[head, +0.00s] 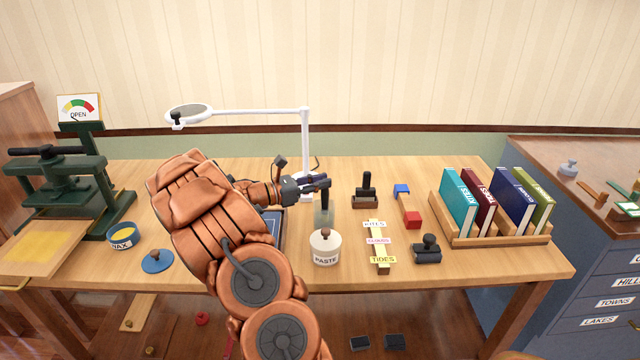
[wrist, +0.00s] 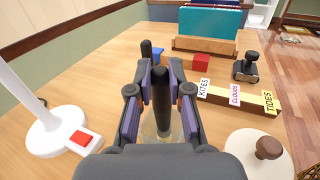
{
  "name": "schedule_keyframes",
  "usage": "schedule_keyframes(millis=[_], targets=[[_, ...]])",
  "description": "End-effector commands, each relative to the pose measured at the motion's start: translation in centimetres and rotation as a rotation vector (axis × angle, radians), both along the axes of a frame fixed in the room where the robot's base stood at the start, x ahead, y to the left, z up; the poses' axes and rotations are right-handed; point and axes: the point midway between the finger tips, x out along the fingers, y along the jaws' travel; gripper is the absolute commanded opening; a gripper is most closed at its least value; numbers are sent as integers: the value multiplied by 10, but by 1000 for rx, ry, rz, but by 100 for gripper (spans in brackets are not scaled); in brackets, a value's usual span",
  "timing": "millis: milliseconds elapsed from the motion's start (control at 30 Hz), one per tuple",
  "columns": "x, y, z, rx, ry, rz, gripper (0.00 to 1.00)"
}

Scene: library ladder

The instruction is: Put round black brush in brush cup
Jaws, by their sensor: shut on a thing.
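The round black brush (wrist: 162,90) stands upright between my gripper's fingers in the wrist view. My gripper (head: 322,182) is shut on it above the middle of the bench; in the wrist view the fingers (wrist: 160,88) press on both sides of it. The brush cup is a clear, pale vessel (wrist: 150,130) under the fingers, partly hidden by my gripper. In the head view the cup (head: 324,217) shows just behind the paste pot, below my gripper. The brush's lower end overlaps the cup; I cannot tell how deep it reaches or whether it touches the bottom.
The paste pot (head: 325,247) stands close in front of the cup. A label strip (head: 378,245), a black stamp (head: 427,250) and a block with red and blue ends (head: 407,205) lie to the right. The white lamp (head: 304,150) stands behind.

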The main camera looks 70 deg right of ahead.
Motion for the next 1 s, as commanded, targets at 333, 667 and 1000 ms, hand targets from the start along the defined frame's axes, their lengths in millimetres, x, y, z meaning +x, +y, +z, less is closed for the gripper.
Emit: schedule_keyframes(millis=[333, 667, 1000], targets=[[0, 0, -7, 1, 1, 0, 0], [0, 0, -10, 0, 0, 0, 36], [0, 0, -10, 0, 0, 0, 44]])
